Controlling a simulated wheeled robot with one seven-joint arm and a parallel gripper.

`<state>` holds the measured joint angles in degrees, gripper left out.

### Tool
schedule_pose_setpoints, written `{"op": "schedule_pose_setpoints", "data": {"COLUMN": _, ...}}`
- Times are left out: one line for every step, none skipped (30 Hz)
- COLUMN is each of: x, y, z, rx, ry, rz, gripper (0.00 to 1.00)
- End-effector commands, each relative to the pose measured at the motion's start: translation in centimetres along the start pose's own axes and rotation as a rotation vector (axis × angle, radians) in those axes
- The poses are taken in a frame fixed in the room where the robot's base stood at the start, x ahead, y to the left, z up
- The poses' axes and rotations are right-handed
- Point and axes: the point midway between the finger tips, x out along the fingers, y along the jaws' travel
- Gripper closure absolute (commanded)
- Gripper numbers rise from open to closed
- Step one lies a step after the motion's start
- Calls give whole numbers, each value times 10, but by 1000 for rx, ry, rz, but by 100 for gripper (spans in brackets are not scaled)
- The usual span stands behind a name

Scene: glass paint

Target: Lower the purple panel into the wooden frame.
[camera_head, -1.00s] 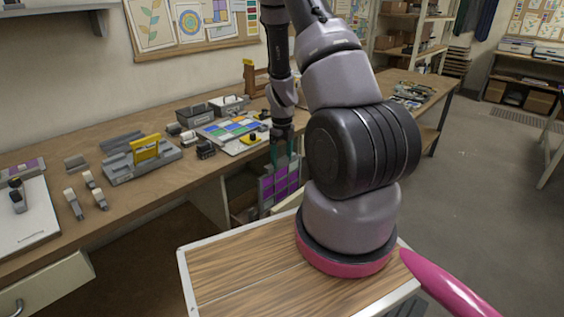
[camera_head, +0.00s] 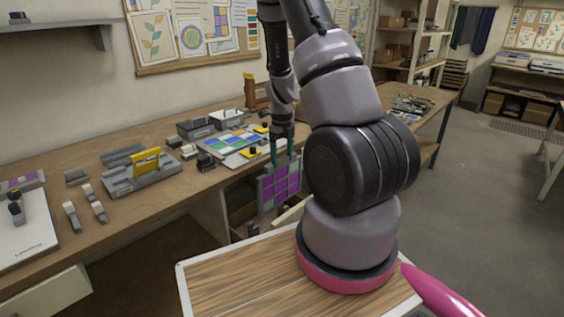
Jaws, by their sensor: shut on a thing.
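The purple panel (camera_head: 280,183) is a grid of purple panes with grey edges. It hangs upright below my gripper (camera_head: 282,154), in front of the workbench's front edge. My gripper points down and its greenish fingers are shut on the panel's top edge. A brown wooden piece with a yellow top (camera_head: 256,92) stands at the back of the bench, partly hidden behind my arm. It may be the wooden frame, but I cannot tell for sure. The panel is apart from it, nearer to me and lower.
The workbench (camera_head: 130,222) holds a grey fixture with a yellow handle (camera_head: 146,162), a colored glass grid (camera_head: 232,141), dark bins (camera_head: 196,128) and small tools. A white board (camera_head: 27,235) lies at the left. The floor (camera_head: 470,210) to the right is open.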

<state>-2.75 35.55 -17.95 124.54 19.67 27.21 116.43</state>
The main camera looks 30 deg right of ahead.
Motion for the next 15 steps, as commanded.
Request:
{"op": "schedule_pose_setpoints", "data": {"x": -4, "y": 0, "z": 1, "rx": 0, "ry": -2, "rz": 0, "gripper": 76}}
{"op": "schedule_pose_setpoints", "data": {"x": -6, "y": 0, "z": 1, "rx": 0, "ry": -3, "rz": 0, "gripper": 76}}
{"op": "schedule_pose_setpoints", "data": {"x": -8, "y": 0, "z": 1, "rx": 1, "ry": -3, "rz": -1, "gripper": 76}}
{"op": "schedule_pose_setpoints", "data": {"x": -10, "y": 0, "z": 1, "rx": 1, "ry": -3, "rz": -1, "gripper": 76}}
{"op": "schedule_pose_setpoints", "data": {"x": -11, "y": 0, "z": 1, "rx": 1, "ry": -3, "rz": -1, "gripper": 76}}
{"op": "schedule_pose_setpoints", "data": {"x": -13, "y": 0, "z": 1, "rx": 1, "ry": -2, "rz": -1, "gripper": 76}}
{"op": "schedule_pose_setpoints", "data": {"x": -15, "y": 0, "z": 1, "rx": 0, "ry": -2, "rz": 0, "gripper": 76}}
{"op": "schedule_pose_setpoints", "data": {"x": -17, "y": 0, "z": 1, "rx": 0, "ry": -2, "rz": 0, "gripper": 76}}
{"op": "schedule_pose_setpoints", "data": {"x": -19, "y": 0, "z": 1, "rx": 0, "ry": -3, "rz": -1, "gripper": 76}}
{"op": "schedule_pose_setpoints", "data": {"x": -21, "y": 0, "z": 1, "rx": -1, "ry": -3, "rz": -1, "gripper": 76}}
{"op": "schedule_pose_setpoints", "data": {"x": -22, "y": 0, "z": 1, "rx": 0, "ry": -3, "rz": -2, "gripper": 76}}
{"op": "schedule_pose_setpoints", "data": {"x": -25, "y": 0, "z": 1, "rx": 0, "ry": -3, "rz": -2, "gripper": 76}}
{"op": "schedule_pose_setpoints", "data": {"x": -26, "y": 0, "z": 1, "rx": 1, "ry": -2, "rz": -1, "gripper": 76}}
{"op": "schedule_pose_setpoints", "data": {"x": -28, "y": 0, "z": 1, "rx": 1, "ry": -2, "rz": -1, "gripper": 76}}
{"op": "schedule_pose_setpoints", "data": {"x": -30, "y": 0, "z": 1, "rx": 0, "ry": -2, "rz": -1, "gripper": 76}}
